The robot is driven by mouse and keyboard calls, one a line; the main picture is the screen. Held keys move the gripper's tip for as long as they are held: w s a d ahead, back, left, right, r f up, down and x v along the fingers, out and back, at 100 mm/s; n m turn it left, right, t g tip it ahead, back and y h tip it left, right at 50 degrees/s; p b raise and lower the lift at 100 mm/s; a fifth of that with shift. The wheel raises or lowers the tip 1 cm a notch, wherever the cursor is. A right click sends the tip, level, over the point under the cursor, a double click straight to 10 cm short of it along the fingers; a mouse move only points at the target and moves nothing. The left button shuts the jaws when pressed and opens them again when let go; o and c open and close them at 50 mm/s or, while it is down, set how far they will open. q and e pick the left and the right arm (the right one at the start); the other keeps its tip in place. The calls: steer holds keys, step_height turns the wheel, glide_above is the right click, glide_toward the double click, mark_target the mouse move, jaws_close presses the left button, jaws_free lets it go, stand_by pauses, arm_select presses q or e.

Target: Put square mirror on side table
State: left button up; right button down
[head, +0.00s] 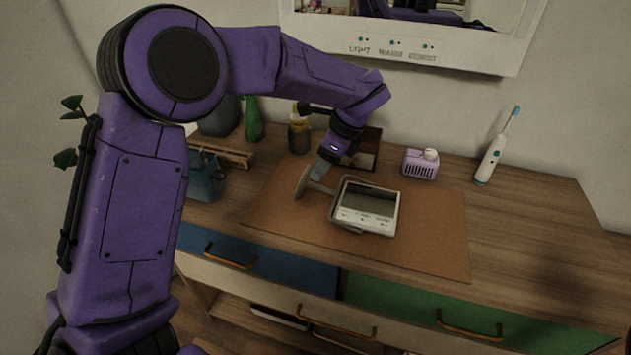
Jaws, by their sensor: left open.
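A small square mirror (369,201) in a pale frame with small markings along its lower edge sits on the brown mat (430,231) on a wooden dresser top. My left gripper (319,187) reaches down from the upper left, just left of the mirror's frame. It is open, with nothing seen between its fingers. I cannot tell whether a finger touches the frame. My right gripper is not in view. I cannot make out a separate side table.
Behind the mat stand a green bottle (253,121), a dark jar (299,137), a lilac box (420,164) and an electric toothbrush (493,154). A blue bag (204,178) is at left. A large wall mirror (437,46) hangs above. The right dresser top is clear.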

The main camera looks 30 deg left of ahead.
mark_target(316, 184)
arm_select(q)
steer(key=x, duration=0.2)
steer(key=p+x, duration=0.1)
steer(key=x, duration=0.2)
steer(key=shift+w+d+f, duration=0.15)
steer(key=shift+d+f, duration=0.1)
steer(key=shift+f, duration=0.2)
steer(key=shift+a+f, duration=0.2)
steer(key=shift+f, duration=0.05)
jaws_close()
steer(key=r, duration=0.2)
steer(key=s+r, duration=0.1)
steer(key=r, duration=0.1)
steer(key=shift+a, duration=0.1)
steer(key=s+a+r+p, duration=0.2)
steer(key=s+r, duration=0.2)
steer(key=s, duration=0.2)
steer(key=s+a+r+p, duration=0.1)
steer(key=s+r+p, duration=0.1)
steer(key=s+r, duration=0.3)
steer(key=shift+s+a+p, duration=0.35)
steer(key=shift+s, duration=0.55)
